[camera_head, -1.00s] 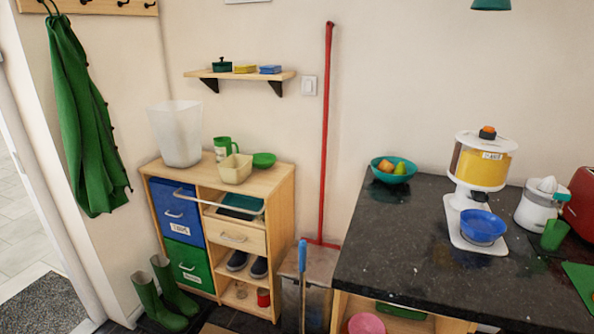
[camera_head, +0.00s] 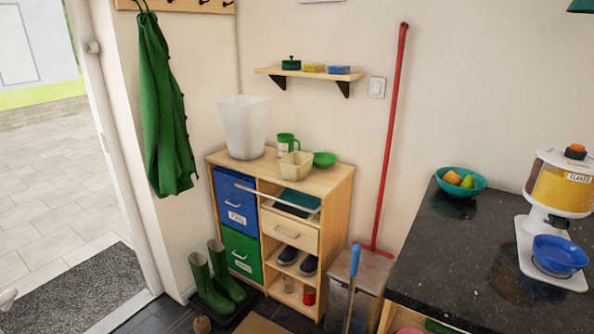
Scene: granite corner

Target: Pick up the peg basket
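A small cream-coloured basket (camera_head: 296,166) stands on top of the wooden cabinet (camera_head: 335,184); it looks like the peg basket, but I cannot make out any pegs in it. A green mug (camera_head: 286,143) stands close behind it and a green bowl (camera_head: 325,160) sits to its right. A tall translucent white bin (camera_head: 243,128) stands to its left. Neither of my grippers is in view.
A dark granite counter (camera_head: 470,255) fills the right, bearing a teal fruit bowl (camera_head: 461,182) and a dispenser. A red-handled tool (camera_head: 387,150) leans beside a lidded bin (camera_head: 362,270). Green boots (camera_head: 217,280) stand before the cabinet. An open doorway is at left.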

